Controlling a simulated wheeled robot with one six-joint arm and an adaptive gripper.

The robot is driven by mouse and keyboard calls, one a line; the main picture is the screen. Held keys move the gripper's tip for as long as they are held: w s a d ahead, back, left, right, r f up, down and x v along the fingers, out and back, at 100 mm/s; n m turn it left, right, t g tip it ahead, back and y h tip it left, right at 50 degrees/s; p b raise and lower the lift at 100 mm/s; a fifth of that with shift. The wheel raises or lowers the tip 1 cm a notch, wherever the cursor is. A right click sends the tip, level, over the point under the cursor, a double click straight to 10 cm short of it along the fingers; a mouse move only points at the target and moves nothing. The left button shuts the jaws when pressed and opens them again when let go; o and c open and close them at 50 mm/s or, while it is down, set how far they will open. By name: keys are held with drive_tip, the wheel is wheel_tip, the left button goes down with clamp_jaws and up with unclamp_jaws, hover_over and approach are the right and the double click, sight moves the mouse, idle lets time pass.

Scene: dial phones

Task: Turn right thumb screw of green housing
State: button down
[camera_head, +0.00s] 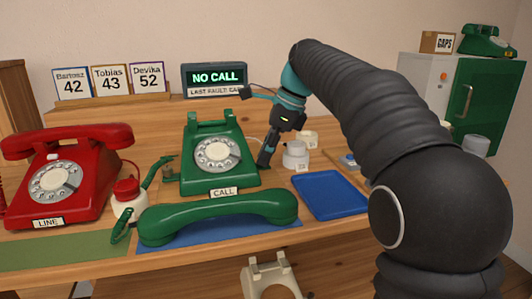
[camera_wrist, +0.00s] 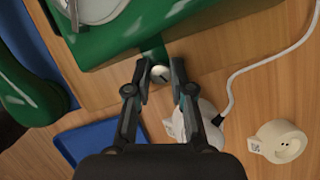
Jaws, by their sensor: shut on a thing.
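The green housing (camera_head: 219,160) of the telephone stands on the table, with a pale dial on its front and its handset (camera_head: 218,216) lying before it. In the wrist view the housing (camera_wrist: 110,40) fills the upper left. The right thumb screw (camera_wrist: 160,74) shows as a small round, slotted metal head beside the housing's edge. My gripper (camera_head: 265,161) points down at the housing's right side. In the wrist view my gripper (camera_wrist: 160,70) has its two fingers on either side of the screw head, shut on it. In the head view the screw is hidden by the fingers.
A blue tray (camera_head: 329,195) lies in front right. A red telephone (camera_head: 63,175) stands at left. A "NO CALL" display (camera_head: 215,79) stands behind the housing.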

drive_tip(key=shift+r+p, duration=0.1)
drive_tip(key=shift+p, duration=0.4)
drive_tip(key=shift+r+n+g+p, duration=0.15)
drive_tip(key=shift+n+g+p, duration=0.15)
drive_tip(key=shift+n+p, duration=0.45)
drive_tip(key=shift+n+g+p, duration=0.3)
drive_tip(key=shift+n+p, duration=0.25)
drive_tip(key=shift+p, duration=0.7)
drive_tip(key=n, duration=0.1)
drive_tip(key=n+g, duration=0.1)
drive_tip(key=n, duration=0.1)
drive_tip(key=shift+w+a+f+h+p, duration=0.1)
drive_tip(key=shift+w+f+h+p, duration=0.05)
drive_tip(key=shift+f+h+p, duration=0.15)
drive_tip(key=shift+n+g, duration=0.6)
drive_tip(key=shift+n, duration=1.1)
drive_tip(key=shift+h, duration=0.3)
drive_tip(key=c, duration=1)
unclamp_jaws()
